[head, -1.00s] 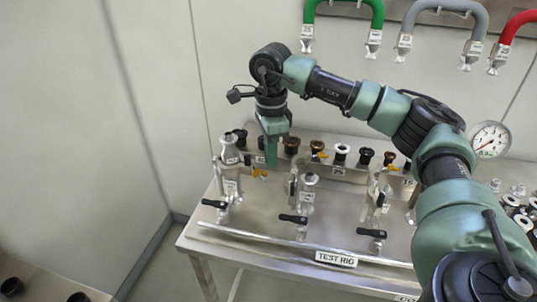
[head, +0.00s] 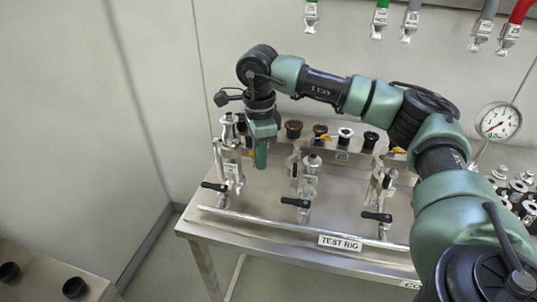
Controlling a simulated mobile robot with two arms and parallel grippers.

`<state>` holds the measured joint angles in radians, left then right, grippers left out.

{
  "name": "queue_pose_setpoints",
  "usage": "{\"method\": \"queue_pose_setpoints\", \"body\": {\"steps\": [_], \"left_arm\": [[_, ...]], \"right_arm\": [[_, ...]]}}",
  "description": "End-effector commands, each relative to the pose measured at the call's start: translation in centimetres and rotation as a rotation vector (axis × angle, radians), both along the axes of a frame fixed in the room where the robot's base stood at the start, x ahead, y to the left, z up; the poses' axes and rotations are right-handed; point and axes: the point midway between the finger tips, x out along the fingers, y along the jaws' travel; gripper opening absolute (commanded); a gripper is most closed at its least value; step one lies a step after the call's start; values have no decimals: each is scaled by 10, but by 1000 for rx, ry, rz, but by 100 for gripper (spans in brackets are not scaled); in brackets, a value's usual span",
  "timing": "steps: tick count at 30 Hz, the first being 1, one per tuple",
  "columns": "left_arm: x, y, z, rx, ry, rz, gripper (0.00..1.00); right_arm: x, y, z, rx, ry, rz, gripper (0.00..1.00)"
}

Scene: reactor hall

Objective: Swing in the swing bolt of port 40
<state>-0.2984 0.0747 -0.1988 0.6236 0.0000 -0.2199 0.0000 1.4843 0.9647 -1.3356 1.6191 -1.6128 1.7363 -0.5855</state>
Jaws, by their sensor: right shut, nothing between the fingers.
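My right gripper (head: 261,158) points down over the left part of the test rig, its green fingers shut and empty. It hangs between the left valve fitting (head: 230,168) and the middle one (head: 310,175). Behind it runs a row of ports on a raised metal strip, among them a brown port (head: 293,129), another brown port (head: 320,130) and a white-rimmed port (head: 345,133). A yellow-orange piece (head: 326,139) shows beside the second brown port. The gripper and wrist hide part of the row's left end. The port numbers are too small to read, so I cannot tell which is port 40. My left gripper is not in view.
The steel test rig table (head: 250,222) has black-handled valves along its front and a front rail. A pressure gauge (head: 498,122) stands at the right, with loose fittings (head: 520,195) below it. Hose ends (head: 481,35) hang above. A panel with black sockets (head: 38,285) is at lower left.

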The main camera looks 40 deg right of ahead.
Motion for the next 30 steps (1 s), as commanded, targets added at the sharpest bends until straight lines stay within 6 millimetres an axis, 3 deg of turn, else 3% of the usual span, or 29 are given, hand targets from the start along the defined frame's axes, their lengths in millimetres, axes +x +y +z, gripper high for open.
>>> {"method": "queue_pose_setpoints", "body": {"steps": [6, 20, 30], "left_arm": [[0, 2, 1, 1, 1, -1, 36], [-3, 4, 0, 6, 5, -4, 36], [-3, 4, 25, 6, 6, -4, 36]], "right_arm": [[7, 16, 0, 0, 1, 0, 0], [0, 4, 2, 0, 0, 1, 0], [1, 4, 38, 0, 0, 0, 0]]}}
